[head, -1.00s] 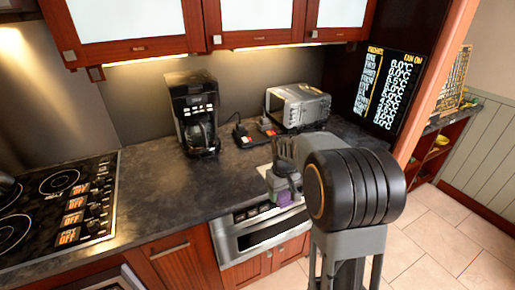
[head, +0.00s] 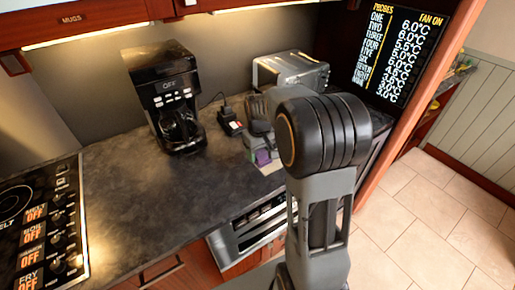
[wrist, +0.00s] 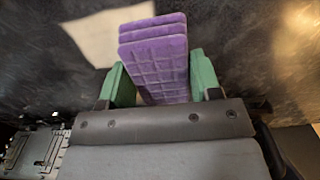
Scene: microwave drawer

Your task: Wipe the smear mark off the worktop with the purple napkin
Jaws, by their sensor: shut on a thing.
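The purple napkin (head: 263,157) is a folded, quilted stack. It shows large in the wrist view (wrist: 155,55), between the green fingertips of my gripper (wrist: 160,84). My gripper is shut on it. In the head view my gripper (head: 261,141) is low over the worktop (head: 130,190), right of the coffee maker, partly hidden by my arm. A pale, sharp-edged patch (wrist: 102,32), perhaps the smear mark, lies on the dark worktop beside and partly behind the napkin. It also shows in the head view (head: 272,168). I cannot tell whether the napkin touches the worktop.
A black coffee maker (head: 163,100) stands left of my gripper. A small black-and-red device (head: 230,121) and a silver toaster oven (head: 290,70) are behind. The hob (head: 40,225) is at the left. The worktop's middle is clear. A red-brown panel stands at the right.

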